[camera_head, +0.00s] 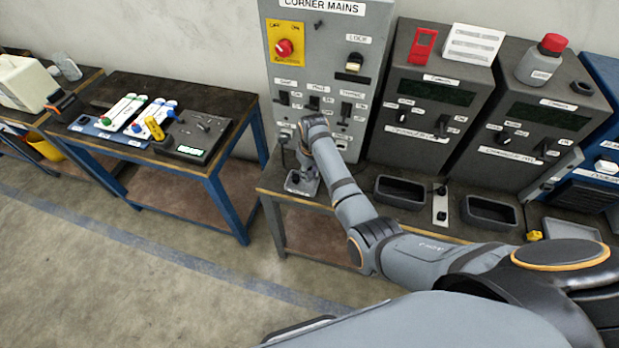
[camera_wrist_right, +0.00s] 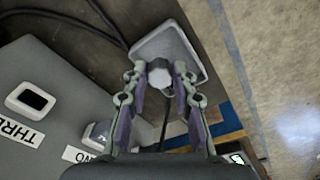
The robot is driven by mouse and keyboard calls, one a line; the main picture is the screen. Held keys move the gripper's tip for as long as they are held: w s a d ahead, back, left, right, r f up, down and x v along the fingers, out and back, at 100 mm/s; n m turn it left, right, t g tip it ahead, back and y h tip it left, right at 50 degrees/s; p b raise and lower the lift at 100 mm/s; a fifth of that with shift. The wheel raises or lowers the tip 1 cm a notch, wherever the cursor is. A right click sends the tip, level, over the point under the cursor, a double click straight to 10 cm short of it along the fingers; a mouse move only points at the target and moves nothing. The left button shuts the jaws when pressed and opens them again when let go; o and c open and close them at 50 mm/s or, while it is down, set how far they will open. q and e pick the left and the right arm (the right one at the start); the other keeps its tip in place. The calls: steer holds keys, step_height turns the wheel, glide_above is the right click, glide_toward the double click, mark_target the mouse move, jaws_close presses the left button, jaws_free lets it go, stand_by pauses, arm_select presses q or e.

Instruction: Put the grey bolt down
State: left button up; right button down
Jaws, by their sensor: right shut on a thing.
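My right gripper (camera_wrist_right: 160,88) is shut on the grey bolt (camera_wrist_right: 159,78), whose pale rounded end shows between the fingertips in the right wrist view. Behind the bolt is a small grey tray or plate (camera_wrist_right: 182,52) with rounded corners. I cannot tell whether the bolt touches it. In the head view my right gripper (camera_head: 301,180) points down at the left end of the bench, over that plate, below the corner mains panel (camera_head: 325,60). The bolt is too small to make out there. My left gripper is not in view.
Two dark open bins (camera_head: 402,192) and a small switch plate (camera_head: 440,205) are on the bench right of my gripper. Grey control cabinets (camera_head: 430,100) stand behind. A blue-legged table (camera_head: 236,160) with tools stands left, across a floor gap. A black cable (camera_wrist_right: 70,14) runs near the plate.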

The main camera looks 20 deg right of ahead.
mark_target(310, 175)
steer(key=shift+w, duration=0.1)
step_height(310, 175, down, 4)
steer(key=shift+w+r, duration=0.1)
steer(key=shift+r, duration=0.15)
steer(key=shift+a+f, duration=0.1)
steer(key=c, duration=1.1)
jaws_free()
steer(key=r, duration=0.8)
steer(key=s+r, duration=0.1)
steer(key=r, duration=0.3)
steer(key=shift+r+b, duration=0.15)
steer(key=shift+b, duration=0.2)
